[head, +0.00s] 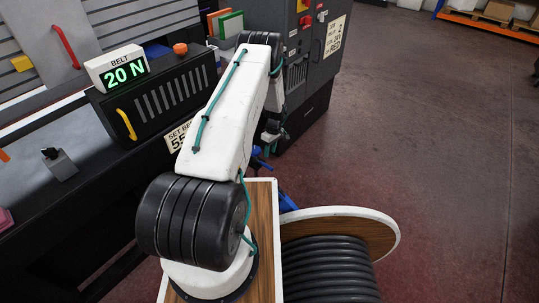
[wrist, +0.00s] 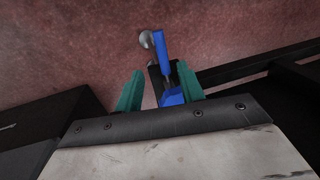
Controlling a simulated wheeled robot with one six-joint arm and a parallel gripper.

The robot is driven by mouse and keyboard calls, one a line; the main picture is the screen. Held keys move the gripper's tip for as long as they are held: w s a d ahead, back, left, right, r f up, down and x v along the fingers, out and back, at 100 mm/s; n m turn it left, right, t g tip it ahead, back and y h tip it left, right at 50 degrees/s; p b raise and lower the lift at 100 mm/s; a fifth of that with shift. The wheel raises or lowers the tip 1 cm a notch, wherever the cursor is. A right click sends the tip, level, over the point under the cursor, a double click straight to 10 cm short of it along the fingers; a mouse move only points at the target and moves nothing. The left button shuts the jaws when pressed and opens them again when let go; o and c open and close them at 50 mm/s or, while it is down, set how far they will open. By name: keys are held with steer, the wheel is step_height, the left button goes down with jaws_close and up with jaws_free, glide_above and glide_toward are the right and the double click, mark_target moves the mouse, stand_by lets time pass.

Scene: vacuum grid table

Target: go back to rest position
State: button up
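A blue and black item (wrist: 162,48) with a silvery round end appears in and beyond that gap. I cannot tell what it is or whether it touches the fingers. Dark red floor lies behind it.
In the head view a dark machine (head: 160,97) with a "BELT 20 N" display (head: 120,70) stands at left. A grey cabinet (head: 325,45) with red controls stands behind my arm. The floor (head: 430,130) at right is open, with an orange-edged shelf (head: 490,22) at the far back.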

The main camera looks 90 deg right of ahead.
stand_by(0.6)
steer(key=w+a+r+m+y, duration=0.2)
steer(key=a+m, duration=0.2)
steer(key=a, duration=0.2)
steer(key=w+a+r+g+y, duration=0.1)
steer(key=w+a+r, duration=0.2)
steer(key=w+r, duration=0.7)
steer(key=w+a+r, duration=0.4)
steer(key=w+r, duration=0.4)
steer(key=r, duration=0.4)
steer(key=w+a+r+n+g, duration=0.1)
steer(key=w+a+r+g, duration=0.1)
steer(key=w+a+r, duration=1.1)
steer(key=w+a+r+n+h, duration=0.2)
steer(key=w+a+r+n, duration=0.15)
steer(key=a+r, duration=0.9)
steer(key=s+a+r+n+t+h, duration=0.1)
steer(key=a+r+n, duration=0.1)
steer(key=a, duration=0.6)
steer(key=s+a+r+n+t+h, duration=0.1)
steer(key=s+a+r+n, duration=0.1)
steer(key=a, duration=0.6)
steer(key=s+a+r+n+t, duration=0.1)
steer(key=s+a+r+n, duration=0.1)
steer(key=a, duration=0.6)
steer(key=shift+s+a+r+n+h, duration=0.15)
steer(key=shift+s+r+n+h, duration=0.1)
steer(key=shift+r+n+h, duration=0.25)
